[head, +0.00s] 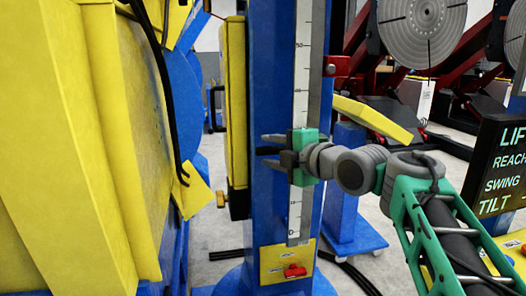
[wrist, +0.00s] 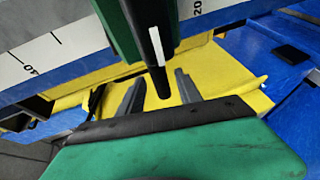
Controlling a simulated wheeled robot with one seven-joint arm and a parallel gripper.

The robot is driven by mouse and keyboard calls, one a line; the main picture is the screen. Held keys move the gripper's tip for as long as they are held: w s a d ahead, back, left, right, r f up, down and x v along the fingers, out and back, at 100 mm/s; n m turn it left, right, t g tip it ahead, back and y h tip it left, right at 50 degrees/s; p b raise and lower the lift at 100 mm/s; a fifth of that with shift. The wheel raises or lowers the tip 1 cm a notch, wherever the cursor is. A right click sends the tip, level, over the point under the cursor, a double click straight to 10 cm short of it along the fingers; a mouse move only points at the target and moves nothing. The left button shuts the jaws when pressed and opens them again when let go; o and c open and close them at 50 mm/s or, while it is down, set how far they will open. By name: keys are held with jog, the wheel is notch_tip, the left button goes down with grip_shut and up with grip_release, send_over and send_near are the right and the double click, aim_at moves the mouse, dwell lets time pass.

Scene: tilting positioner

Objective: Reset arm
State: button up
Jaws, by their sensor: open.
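My gripper (head: 268,144) is in front of the blue column (head: 266,100), with its fingers pointing left in the head view. The green and grey links of my arm reach in from the lower right. In the wrist view my gripper (wrist: 155,88) shows two grey fingers apart over a yellow surface (wrist: 205,70). A dark rod with a white stripe crosses the wrist view from the top; I cannot tell what it belongs to.
A white scale (head: 300,80) runs up the column. A yellow box with a handle (head: 235,110) is on its left side. Large yellow panels (head: 80,130) fill the left. A black sign (head: 497,170) reads LIFT, REACH, SWING, TILT.

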jog(key=v, duration=0.3)
jog(key=shift+s+d, duration=0.25)
jog(key=shift+s, duration=0.05)
jog(key=shift+s+a+r+p, duration=0.15)
jog(key=shift+s+r+p, duration=0.05)
jog(key=shift+r+p, duration=0.1)
jog(key=shift+s+a+r+m+g+p, duration=0.15)
jog(key=shift+s+a+m+g+p, duration=0.25)
jog(key=shift+m+p, duration=0.5)
jog(key=s+d+f+m+g+h+p, duration=0.4)
jog(key=s+d+f+m+p, duration=0.2)
jog(key=s+f+m, duration=0.4)
jog(key=s+d+f+m+g+h+p, duration=0.4)
jog(key=s+d+f+m+h+p, duration=0.1)
jog(key=s+f+m, duration=0.5)
jog(key=d+f+m+p, duration=0.1)
jog(key=d+f+m, duration=0.1)
jog(key=shift+s+m+g+h, duration=0.3)
jog(key=shift+s+g, duration=0.05)
jog(key=shift+g, duration=0.05)
